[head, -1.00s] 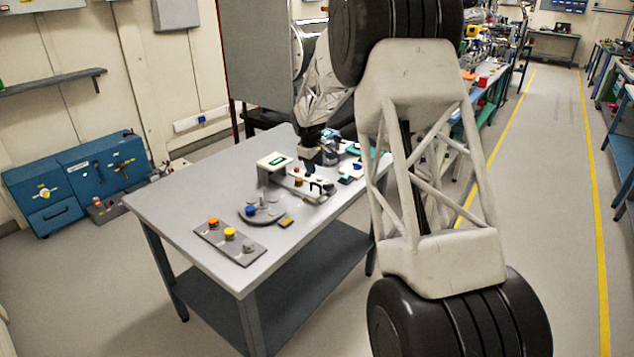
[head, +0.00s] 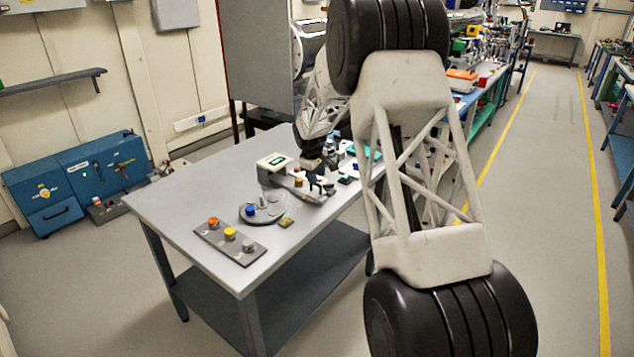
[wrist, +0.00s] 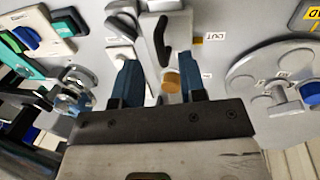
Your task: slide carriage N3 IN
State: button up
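My gripper (wrist: 162,75) is open, with two blue-grey fingers pointing down at the table. In the wrist view an orange-brown knob (wrist: 171,81) shows between the fingers, with gaps on both sides. The knob is beside a pale block (wrist: 172,38) on a light rail, with a dark curved handle (wrist: 160,42) near it. An "OUT" label (wrist: 200,42) is just right of the block. A smaller label below it is too blurred to read surely. In the head view my gripper (head: 318,168) is low over the rail assembly (head: 308,193). No N3 marking is legible.
A round grey plate (head: 262,214) with a blue knob stands left of the rail. A panel with orange, yellow and grey knobs (head: 230,242) is at the table's front. The table's left side is bare.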

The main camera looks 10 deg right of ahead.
jog(key=shift+w+d+f, duration=0.1)
jog(key=shift+w+f, duration=0.05)
jog(key=shift+f, duration=0.6)
jog(key=shift+w+d+f, duration=0.1)
jog(key=shift+f, duration=0.65)
grip_shut()
